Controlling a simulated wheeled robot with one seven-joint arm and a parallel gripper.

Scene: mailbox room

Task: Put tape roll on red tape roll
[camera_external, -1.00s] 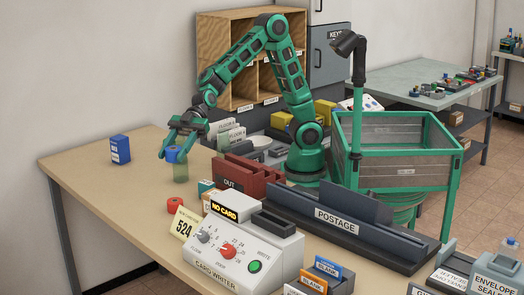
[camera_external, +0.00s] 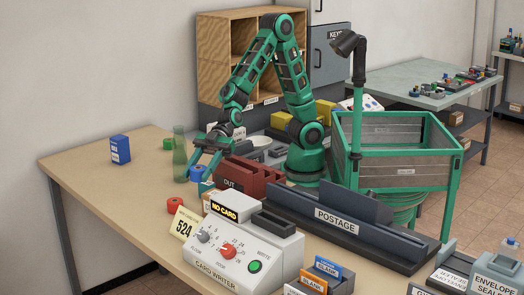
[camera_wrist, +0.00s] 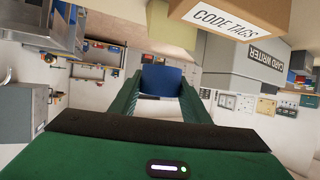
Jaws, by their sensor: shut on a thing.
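My gripper (camera_external: 200,168) is shut on a blue tape roll (camera_external: 197,174) and holds it above the table, right of the green bottle. In the wrist view the blue roll (camera_wrist: 162,78) sits between the two green fingers of my gripper (camera_wrist: 161,88). The red tape roll (camera_external: 174,204) lies on the table, nearer the camera and left of the held roll, beside the yellow 524 card. Nothing shows on top of it. The two rolls are apart. A green tape roll (camera_external: 169,143) lies farther back, left of the bottle.
A translucent green bottle (camera_external: 180,158) stands upright just left of my gripper. The yellow 524 card (camera_external: 185,223) and the card writer (camera_external: 243,245) stand near the red roll. The red OUT tray (camera_external: 240,174) is at right. A blue box (camera_external: 120,149) stands left; the table's left front is clear.

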